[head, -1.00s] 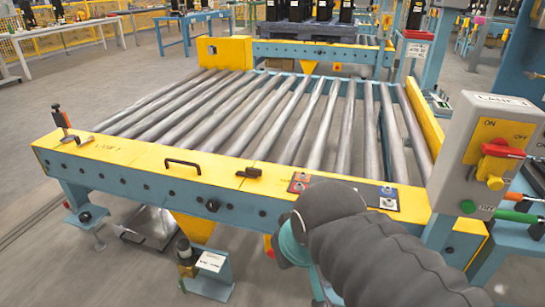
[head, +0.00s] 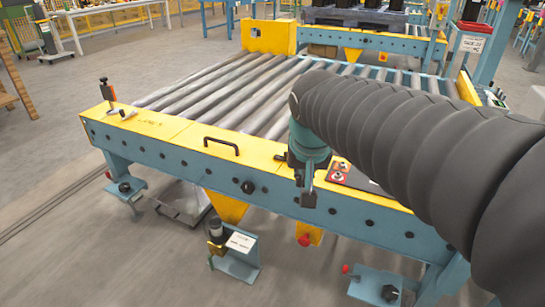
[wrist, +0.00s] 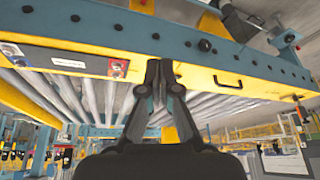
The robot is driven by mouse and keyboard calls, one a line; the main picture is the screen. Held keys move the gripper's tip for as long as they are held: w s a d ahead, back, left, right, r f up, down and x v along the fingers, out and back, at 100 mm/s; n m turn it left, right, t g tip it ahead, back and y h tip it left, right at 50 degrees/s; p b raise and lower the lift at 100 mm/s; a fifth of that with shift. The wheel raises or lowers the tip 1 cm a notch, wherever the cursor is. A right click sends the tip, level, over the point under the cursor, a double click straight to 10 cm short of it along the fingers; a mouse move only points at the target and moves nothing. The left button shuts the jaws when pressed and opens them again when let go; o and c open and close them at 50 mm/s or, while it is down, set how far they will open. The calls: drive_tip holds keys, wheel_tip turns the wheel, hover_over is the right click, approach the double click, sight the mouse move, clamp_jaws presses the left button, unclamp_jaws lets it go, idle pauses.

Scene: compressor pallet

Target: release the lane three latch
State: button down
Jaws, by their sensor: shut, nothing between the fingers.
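A small upright lever (head: 106,91) with an orange and black grip stands at the left end of the yellow front rail (head: 180,130) in the head view. A small dark toggle-like piece lies beside its foot. Faint lettering on the rail to its right looks like a lane label, too small to read surely. I cannot tell for certain which part is the lane three latch. My gripper (head: 308,194) points down in front of the rail, well right of the lever. In the wrist view my gripper (wrist: 160,72) has its fingers together with nothing between them.
A black pull handle (head: 222,146) stands on the rail between my gripper and the lever. A dark button panel (head: 345,174) is close right of my gripper. Grey rollers (head: 215,92) lie behind the rail. A labelled stand (head: 238,243) is on the floor in front.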

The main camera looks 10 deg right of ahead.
sight(277, 162)
drive_tip(key=w+a+f+m+h+b, duration=0.1)
drive_tip(key=w+a+f+m, duration=0.1)
drive_tip(key=w, duration=0.9)
drive_tip(key=w+a+f+m+g+b, duration=0.1)
drive_tip(key=w+a+f+m, duration=0.1)
drive_tip(key=w, duration=0.9)
drive_tip(key=shift+w+a+f+h, duration=0.15)
drive_tip(key=shift+f+h, duration=0.25)
drive_tip(key=shift+f, duration=0.4)
drive_tip(key=b+x, duration=0.1)
drive_tip(key=x, duration=0.9)
drive_tip(key=shift+f, duration=0.2)
drive_tip(key=shift+w+d+r, duration=0.15)
drive_tip(key=shift+w+d, duration=0.55)
drive_tip(key=shift+w, duration=0.2)
drive_tip(key=shift+w+d, duration=0.45)
drive_tip(key=shift+w, duration=0.15)
drive_tip(key=shift+w+d+m, duration=0.1)
drive_tip(key=shift+w+m, duration=0.05)
drive_tip(key=shift+m, duration=0.25)
